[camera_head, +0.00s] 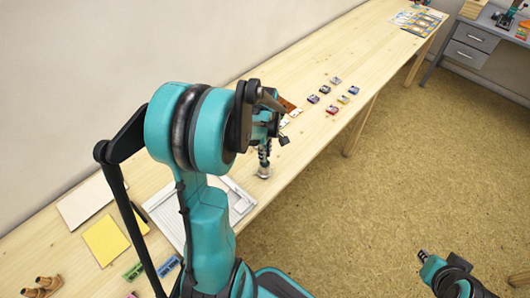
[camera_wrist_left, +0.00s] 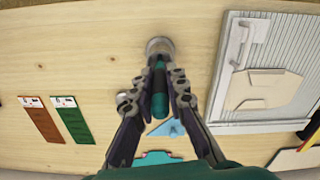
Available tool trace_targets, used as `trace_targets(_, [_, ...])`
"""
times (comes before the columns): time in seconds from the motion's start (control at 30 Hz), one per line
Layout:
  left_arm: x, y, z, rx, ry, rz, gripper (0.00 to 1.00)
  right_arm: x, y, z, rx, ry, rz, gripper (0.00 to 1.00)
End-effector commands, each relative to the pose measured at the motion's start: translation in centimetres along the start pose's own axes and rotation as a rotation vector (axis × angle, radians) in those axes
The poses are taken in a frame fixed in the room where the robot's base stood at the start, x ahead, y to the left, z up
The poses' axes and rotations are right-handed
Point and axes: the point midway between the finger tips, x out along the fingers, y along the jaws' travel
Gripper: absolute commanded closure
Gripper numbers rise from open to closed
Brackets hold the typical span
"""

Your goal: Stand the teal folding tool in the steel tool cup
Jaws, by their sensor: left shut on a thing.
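My left gripper (camera_wrist_left: 160,88) is shut on the teal folding tool (camera_wrist_left: 160,92) in the left wrist view. The tool has a dark section toward its far end, and that end reaches the near edge of the steel tool cup (camera_wrist_left: 160,44). I cannot tell whether the tip is inside the cup or above it. In the head view the steel tool cup (camera_head: 264,172) stands on the table just below my left gripper (camera_head: 265,148); the tool is hard to make out there. My right gripper (camera_head: 423,255) is at the lower right, away from the table, its jaws unclear.
Several small inkpads (camera_head: 332,110) lie farther along the table. A yellow sheet (camera_head: 105,240) and a beige sheet lie at the left. An orange card (camera_wrist_left: 42,119) and a green card (camera_wrist_left: 72,119) lie left of the gripper.

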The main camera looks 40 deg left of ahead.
Motion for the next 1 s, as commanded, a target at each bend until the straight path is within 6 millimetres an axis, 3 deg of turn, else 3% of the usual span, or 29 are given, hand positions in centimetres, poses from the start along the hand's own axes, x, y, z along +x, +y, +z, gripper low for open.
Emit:
trace_targets(0.17, [0.0, 0.0, 0.0, 0.000, 0.000, 0.000, 1.00, 0.0, 0.0, 0.0, 0.000, 0.000, 0.000, 0.84])
trace_targets(0.2, [0.0, 0.0, 0.0, 0.000, 0.000, 0.000, 0.81, 0.0, 0.0, 0.0, 0.000, 0.000, 0.000, 0.84])
trace_targets(0.27, [0.0, 0.0, 0.0, 0.000, 0.000, 0.000, 0.66, 0.0, 0.0, 0.0, 0.000, 0.000, 0.000, 0.84])
trace_targets(0.3, [0.0, 0.0, 0.0, 0.000, 0.000, 0.000, 0.63, 0.0, 0.0, 0.0, 0.000, 0.000, 0.000, 0.84])
trace_targets(0.67, [-0.6, 0.0, 0.0, 0.000, 0.000, 0.000, 0.63, 0.0, 0.0, 0.0, 0.000, 0.000, 0.000, 0.84])
trace_targets(0.77, [-1.9, 0.0, 0.0, 0.000, 0.000, 0.000, 0.63, 0.0, 0.0, 0.0, 0.000, 0.000, 0.000, 0.84])
trace_targets(1.0, [-7.1, 0.0, 0.0, 0.000, 0.000, 0.000, 0.63, 0.0, 0.0, 0.0, 0.000, 0.000, 0.000, 0.84])
